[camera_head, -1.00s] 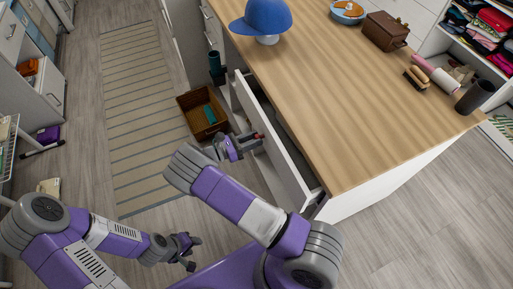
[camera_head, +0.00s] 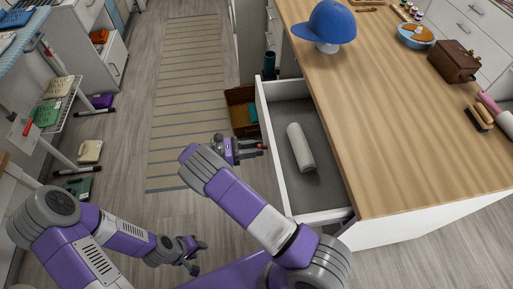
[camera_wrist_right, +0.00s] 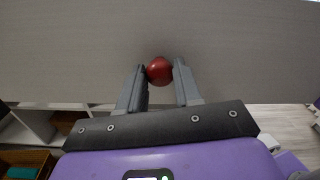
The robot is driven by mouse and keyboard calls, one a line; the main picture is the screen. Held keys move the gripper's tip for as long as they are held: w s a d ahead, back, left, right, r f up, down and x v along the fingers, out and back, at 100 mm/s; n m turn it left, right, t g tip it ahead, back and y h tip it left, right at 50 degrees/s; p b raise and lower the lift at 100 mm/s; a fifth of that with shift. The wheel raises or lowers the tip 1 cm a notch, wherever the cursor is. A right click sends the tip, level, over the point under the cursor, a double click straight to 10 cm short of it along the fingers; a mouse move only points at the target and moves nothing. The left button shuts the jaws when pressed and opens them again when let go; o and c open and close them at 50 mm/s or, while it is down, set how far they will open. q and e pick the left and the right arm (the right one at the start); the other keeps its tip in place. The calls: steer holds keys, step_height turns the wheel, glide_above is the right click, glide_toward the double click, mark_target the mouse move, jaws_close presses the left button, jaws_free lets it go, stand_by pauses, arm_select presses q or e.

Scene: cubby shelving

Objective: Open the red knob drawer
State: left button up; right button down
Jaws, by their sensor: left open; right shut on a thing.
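The drawer (camera_head: 324,216) stands pulled out from the white island, and its inside shows with a light rolled cloth (camera_head: 300,147) lying in it. The red knob (camera_wrist_right: 159,71) is on the drawer's front panel (camera_wrist_right: 60,50), between the two fingers of my right gripper (camera_wrist_right: 160,83). My right gripper also shows in the head view (camera_head: 262,148), at the drawer's outer face, shut on the knob. My left gripper (camera_head: 200,256) is open and empty, low over the floor at the left, away from the drawer.
A brown basket (camera_head: 235,110) stands on the floor behind the right gripper. The wooden countertop (camera_head: 400,130) holds a blue cap (camera_head: 330,22) and a brown box (camera_head: 452,62). A striped rug (camera_head: 185,100) and open floor lie left of the drawer.

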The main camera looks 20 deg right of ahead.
steer(key=c, duration=0.8)
jaws_free()
steer(key=shift+a, duration=0.1)
steer(key=shift+v, duration=3.75)
